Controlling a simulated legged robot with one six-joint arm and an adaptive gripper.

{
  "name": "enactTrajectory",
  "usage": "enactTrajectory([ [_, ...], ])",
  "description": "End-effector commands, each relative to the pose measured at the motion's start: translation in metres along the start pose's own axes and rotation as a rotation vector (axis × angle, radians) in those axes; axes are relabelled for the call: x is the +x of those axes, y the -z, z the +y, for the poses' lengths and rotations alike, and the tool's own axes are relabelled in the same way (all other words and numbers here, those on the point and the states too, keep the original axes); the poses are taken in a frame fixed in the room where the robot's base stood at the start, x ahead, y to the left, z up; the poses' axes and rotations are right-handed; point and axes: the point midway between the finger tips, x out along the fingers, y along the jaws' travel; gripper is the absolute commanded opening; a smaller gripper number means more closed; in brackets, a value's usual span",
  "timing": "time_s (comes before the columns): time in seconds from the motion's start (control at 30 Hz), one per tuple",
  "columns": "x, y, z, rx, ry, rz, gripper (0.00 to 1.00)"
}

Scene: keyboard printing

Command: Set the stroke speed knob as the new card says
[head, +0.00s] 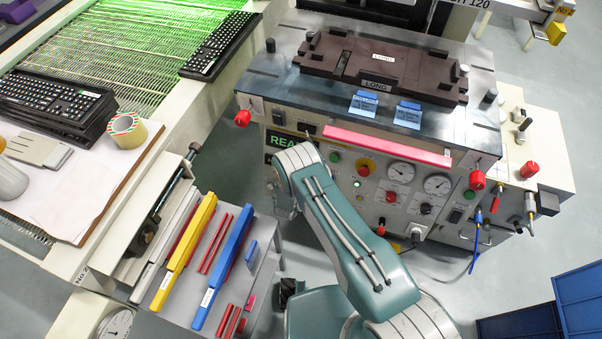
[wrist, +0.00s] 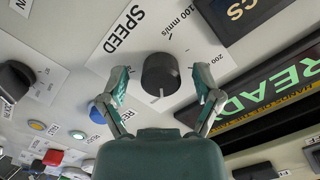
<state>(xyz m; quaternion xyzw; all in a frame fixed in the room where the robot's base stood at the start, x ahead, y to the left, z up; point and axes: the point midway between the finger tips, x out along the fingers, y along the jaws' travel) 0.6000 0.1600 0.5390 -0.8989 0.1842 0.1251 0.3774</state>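The stroke speed knob (wrist: 160,74) is dark and round on a white SPEED plate (wrist: 110,40) in the wrist view. Its pale pointer line is toward the bottom of the picture; "100 mm/s" and "200" are printed above and right. My gripper (wrist: 161,80) is open, with one finger on each side of the knob; gaps show and I see no clear contact. In the head view my arm hides the knob and the gripper's tips. Two blue cards, a left one (head: 364,103) and a right one (head: 408,114), lie on the machine top; their text is too small to read.
The lit READY display (wrist: 265,95) is right of the knob in the wrist view. A dark knob (wrist: 15,80) and several coloured buttons are at left. In the head view a red bar (head: 387,145) runs along the machine's front, above two gauges (head: 400,172).

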Motion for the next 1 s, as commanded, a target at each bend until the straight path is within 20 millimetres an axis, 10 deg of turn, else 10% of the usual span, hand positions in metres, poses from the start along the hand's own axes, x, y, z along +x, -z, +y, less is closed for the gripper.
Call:
enactTrajectory([
  [1.0,-0.074,-0.001,0.001,-0.001,-0.001,0.000,0.83],
])
